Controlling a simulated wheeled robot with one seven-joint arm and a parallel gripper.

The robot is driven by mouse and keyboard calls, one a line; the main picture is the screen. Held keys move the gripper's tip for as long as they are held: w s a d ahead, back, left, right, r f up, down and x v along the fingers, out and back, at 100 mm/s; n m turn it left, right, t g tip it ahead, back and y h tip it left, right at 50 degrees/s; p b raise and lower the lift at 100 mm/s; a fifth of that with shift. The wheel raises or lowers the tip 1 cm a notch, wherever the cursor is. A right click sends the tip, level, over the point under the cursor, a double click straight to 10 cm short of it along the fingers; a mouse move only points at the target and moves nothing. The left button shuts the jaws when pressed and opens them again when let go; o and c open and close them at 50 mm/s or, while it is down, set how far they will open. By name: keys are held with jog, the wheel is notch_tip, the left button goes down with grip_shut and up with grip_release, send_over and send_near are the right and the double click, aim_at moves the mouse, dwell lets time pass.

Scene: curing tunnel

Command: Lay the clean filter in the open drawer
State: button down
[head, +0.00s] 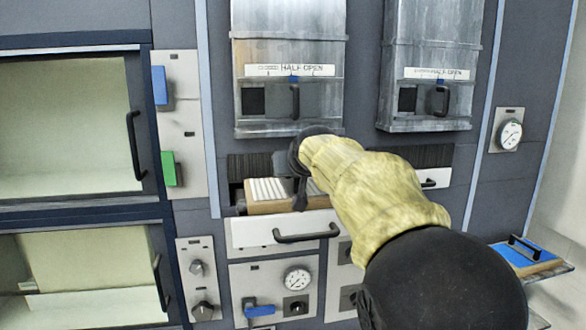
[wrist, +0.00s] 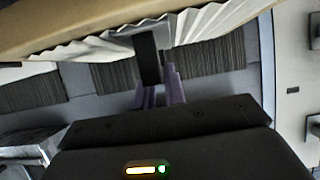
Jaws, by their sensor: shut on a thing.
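The clean filter (head: 268,191), with white pleats in a tan frame, is in my gripper (head: 300,190). In the wrist view its tan frame (wrist: 80,25) and white pleats cross the top, with my gripper (wrist: 152,75) shut at its edge. The open drawer (head: 240,234) has a white front with a black bar handle and juts from the machine. The filter is over the drawer, just behind its front. I cannot tell whether it touches the drawer floor. My forearm hides the filter's right side and part of the drawer.
Two grey metal shutters (head: 289,45) marked half open hang above. A second white drawer front (head: 434,178) lies to the right, partly behind my arm. A blue-topped framed piece (head: 520,256) with a black handle lies at far right. A gauge panel (head: 273,290) is below.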

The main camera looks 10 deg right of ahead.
aim_at(292, 186)
jog(key=shift+f+b, duration=0.9)
jog(key=shift+f, duration=0.55)
jog(key=shift+f+b, duration=0.4)
jog(key=c, duration=1.4)
grip_release()
jog(key=b+v, duration=0.6)
jog(key=v, duration=1.1)
jog(key=shift+s, duration=0.15)
